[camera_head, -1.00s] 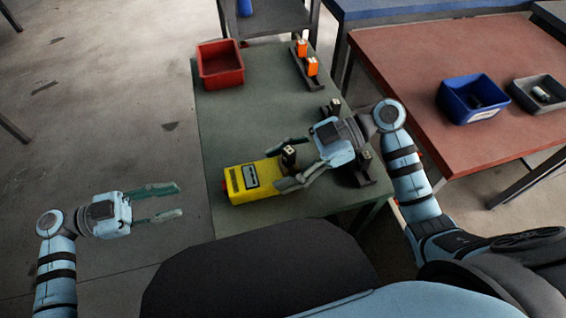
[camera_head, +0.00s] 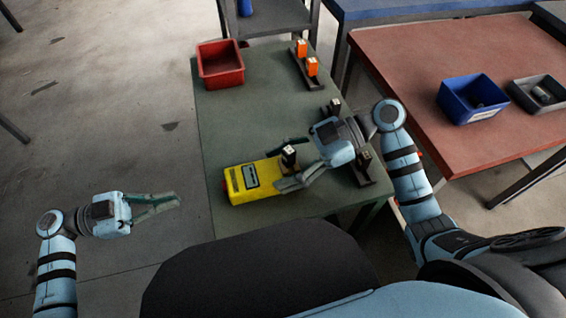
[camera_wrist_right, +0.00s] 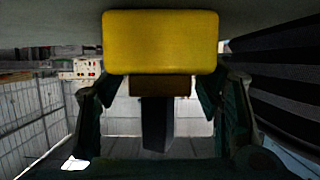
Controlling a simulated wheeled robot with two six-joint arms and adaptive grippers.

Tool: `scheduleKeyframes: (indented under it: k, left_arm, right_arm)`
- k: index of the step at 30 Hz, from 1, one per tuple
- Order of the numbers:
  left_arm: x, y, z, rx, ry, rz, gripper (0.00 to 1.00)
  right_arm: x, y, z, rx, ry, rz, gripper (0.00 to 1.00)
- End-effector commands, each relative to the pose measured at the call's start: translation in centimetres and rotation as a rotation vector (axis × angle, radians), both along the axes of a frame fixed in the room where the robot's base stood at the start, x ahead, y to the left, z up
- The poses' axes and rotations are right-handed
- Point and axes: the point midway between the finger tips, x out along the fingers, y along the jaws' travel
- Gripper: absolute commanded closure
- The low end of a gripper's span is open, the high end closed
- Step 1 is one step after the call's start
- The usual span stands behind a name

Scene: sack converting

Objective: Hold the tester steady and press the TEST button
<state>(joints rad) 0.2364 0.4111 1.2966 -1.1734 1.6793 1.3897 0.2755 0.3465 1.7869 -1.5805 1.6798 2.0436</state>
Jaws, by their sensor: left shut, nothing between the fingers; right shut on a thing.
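The yellow tester (camera_head: 243,185) lies on the green table, with a dark label panel on its top and a red part at its left end. A black block with a pale top (camera_head: 289,157) stands at its right end. My right gripper (camera_head: 284,167) reaches in from the right and is shut on the tester's right end. In the right wrist view the tester's yellow end (camera_wrist_right: 160,42) fills the top between the dark fingers. My left gripper (camera_head: 177,199) is shut and empty, left of the table and apart from the tester. I cannot make out the TEST button.
The green table (camera_head: 225,120) also bears a red bin (camera_head: 220,75), a rack with two orange blocks (camera_head: 312,66) and dark holders (camera_head: 364,168) by my right arm. A red-topped table (camera_head: 420,60) on the right holds a blue bin (camera_head: 470,115) and a grey bin (camera_head: 520,102).

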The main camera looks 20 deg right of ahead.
Motion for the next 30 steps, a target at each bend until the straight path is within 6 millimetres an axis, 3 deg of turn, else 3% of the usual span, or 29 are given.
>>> scheduleKeyframes:
  k: [23,26,30]
  left_arm:
    - [0.0,0.0,-0.1,0.005,-0.026,0.011,1.0]
    - [0.2,-0.2,-0.8,0.037,-0.176,0.073,1.0]
    - [0.6,-0.4,-2.2,0.181,-0.664,0.235,1.0]
  right_arm:
    - [0.0,0.0,0.0,0.001,-0.001,0.0,0.8]
    - [0.0,0.0,0.0,0.001,-0.001,0.0,0.8]
    - [0.0,0.0,0.0,0.0,-0.001,0.0,0.8]
